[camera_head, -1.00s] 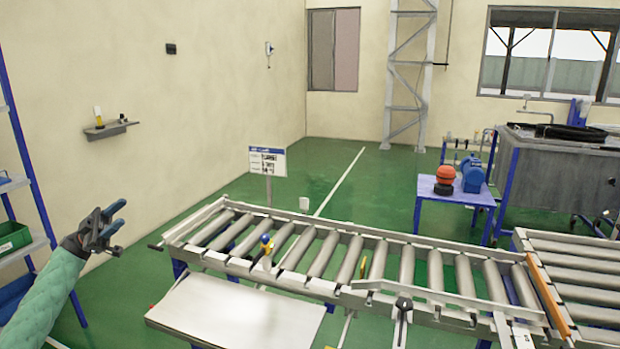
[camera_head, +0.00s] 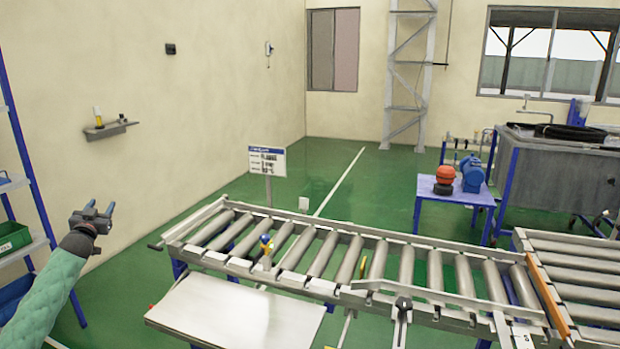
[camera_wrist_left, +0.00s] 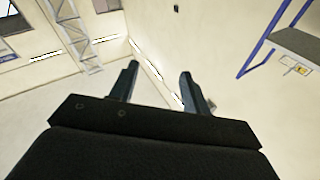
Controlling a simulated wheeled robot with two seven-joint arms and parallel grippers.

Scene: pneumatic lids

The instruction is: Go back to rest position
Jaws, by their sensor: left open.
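My left gripper (camera_head: 98,208) is at the left of the head view, on the end of my green-sleeved arm, raised in front of the cream wall. Its two fingers are apart and point upward. In the left wrist view the fingers (camera_wrist_left: 157,84) are spread with nothing between them, and the wall and a lattice column lie beyond. My right gripper is not in view.
A roller conveyor (camera_head: 300,276) crosses the front, with a white panel (camera_head: 235,312) before it. A blue shelf rack (camera_head: 28,185) stands at the far left. A blue table (camera_head: 455,192) with red and blue parts is behind.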

